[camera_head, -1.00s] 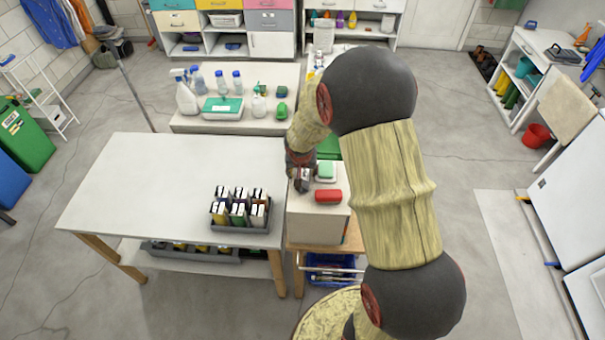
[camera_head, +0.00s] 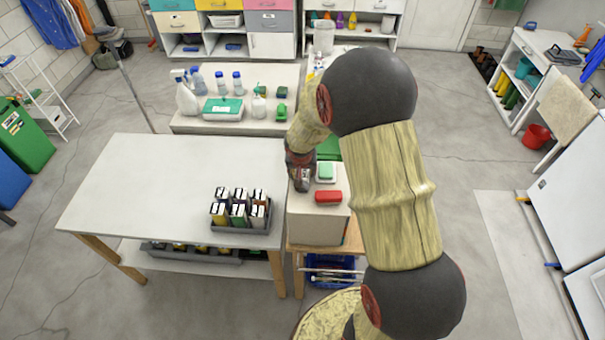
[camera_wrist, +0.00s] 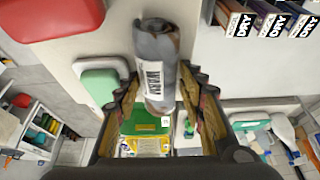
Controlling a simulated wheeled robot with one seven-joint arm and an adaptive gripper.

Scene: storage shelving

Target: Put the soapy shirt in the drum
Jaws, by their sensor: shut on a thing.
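My gripper (camera_wrist: 157,88) is shut on a rolled grey cloth bundle (camera_wrist: 156,45) with a white label that looks like "WASH". The bundle stands out between both fingers; I cannot tell whether it is the soapy shirt or whether it touches the surface below. In the head view my gripper (camera_head: 301,182) is over the left edge of a white box-like stand (camera_head: 317,225), beside the red item (camera_head: 328,196) and the green-topped dish (camera_head: 326,172). I cannot make out a drum in either view.
A black tray (camera_head: 240,228) of upright labelled packs stands on the white table (camera_head: 150,185), left of my gripper. Labels marked "DRY" (camera_wrist: 270,25) show in the wrist view. Bottles and a green-lidded box (camera_head: 223,109) stand on a farther table. Most of the white table is clear.

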